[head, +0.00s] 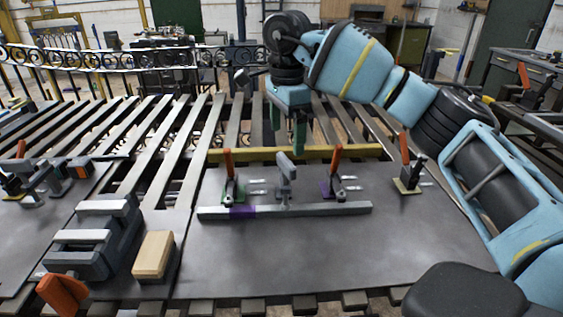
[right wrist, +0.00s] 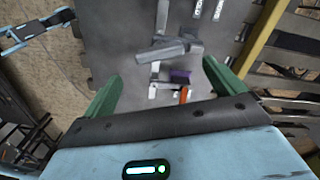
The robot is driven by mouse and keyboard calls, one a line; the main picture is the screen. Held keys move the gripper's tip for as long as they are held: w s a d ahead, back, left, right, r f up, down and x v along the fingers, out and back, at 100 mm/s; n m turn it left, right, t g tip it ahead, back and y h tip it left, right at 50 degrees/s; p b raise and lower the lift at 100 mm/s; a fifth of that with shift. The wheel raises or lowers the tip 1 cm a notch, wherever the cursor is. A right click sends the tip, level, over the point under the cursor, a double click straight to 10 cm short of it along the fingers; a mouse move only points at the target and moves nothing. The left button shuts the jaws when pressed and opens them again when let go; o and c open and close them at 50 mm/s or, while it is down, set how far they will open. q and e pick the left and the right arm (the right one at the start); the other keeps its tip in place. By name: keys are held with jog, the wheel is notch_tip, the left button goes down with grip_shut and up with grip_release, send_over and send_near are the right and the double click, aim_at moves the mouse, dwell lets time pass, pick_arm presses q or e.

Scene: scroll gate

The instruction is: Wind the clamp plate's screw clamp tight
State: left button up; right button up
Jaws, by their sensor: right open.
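The clamp plate (head: 330,250) is a dark grey sheet lying on a slatted table. Near its middle stands a grey screw clamp (head: 285,172) with a bar handle on top, behind a long grey bar (head: 330,209) with a purple section. My right gripper (head: 287,132) has green fingers and hangs open above and behind the screw clamp, apart from it. In the right wrist view the gripper (right wrist: 161,70) is open and empty, with the clamp's grey handle (right wrist: 172,50) beyond the fingertips. My left gripper is out of view.
Toggle clamps with orange handles flank the screw clamp on the left (head: 228,175) and right (head: 335,172); another (head: 406,165) stands farther right. A grey vise (head: 95,240) and a wooden block (head: 154,255) sit at left. The plate's front right is clear.

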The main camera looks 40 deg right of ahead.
aim_at(286, 159)
notch_tip(286, 159, down, 7)
jog(key=shift+r, duration=0.15)
jog(key=shift+f, duration=0.4)
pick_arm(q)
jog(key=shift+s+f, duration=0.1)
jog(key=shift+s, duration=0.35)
pick_arm(e)
jog(key=c, duration=1)
jog(key=shift+r+m+p, duration=0.15)
jog(key=shift+m+p, duration=0.15)
jog(key=shift+r+m+p, duration=0.1)
jog(key=shift+m+p, duration=0.65)
jog(key=shift+m, duration=0.15)
jog(key=m+p, duration=0.2)
jog(key=m, duration=0.1)
pick_arm(q)
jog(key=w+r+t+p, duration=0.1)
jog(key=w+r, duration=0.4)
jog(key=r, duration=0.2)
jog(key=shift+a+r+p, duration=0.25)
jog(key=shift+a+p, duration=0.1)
jog(key=shift+p, duration=0.05)
pick_arm(e)
jog(key=shift+f+m, duration=0.2)
jog(key=shift+m, duration=1.6)
